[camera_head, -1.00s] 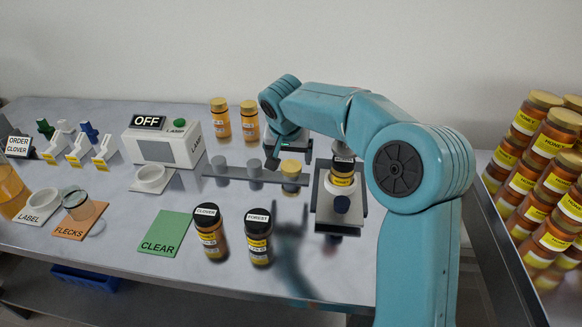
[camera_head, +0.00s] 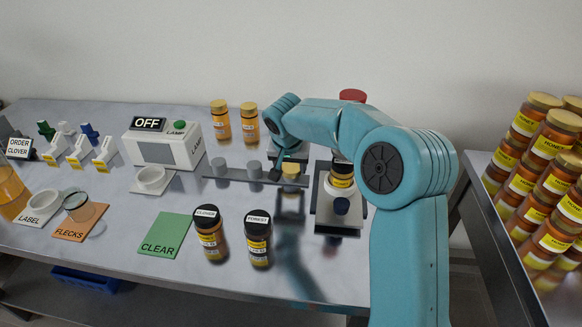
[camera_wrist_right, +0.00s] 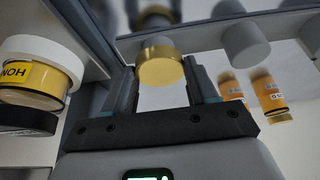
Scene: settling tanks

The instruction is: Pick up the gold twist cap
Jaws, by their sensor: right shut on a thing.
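The gold twist cap (camera_head: 291,168) is at the right end of a grey strip (camera_head: 230,177) on the table. My right gripper (camera_head: 287,170) reaches down to it from behind and is shut on it. In the right wrist view the cap (camera_wrist_right: 162,66) sits between the two fingers (camera_wrist_right: 164,88). Whether it still touches its support under it is hard to tell. My left gripper is not in view.
Two grey round pieces (camera_head: 253,168) stand along the strip, left of the cap. A stand holding a honey jar (camera_head: 341,172) is close on the right. The CLOVER jar (camera_head: 210,232) and FOREST jar (camera_head: 257,238) stand in front. Two gold-capped jars (camera_head: 249,122) stand behind.

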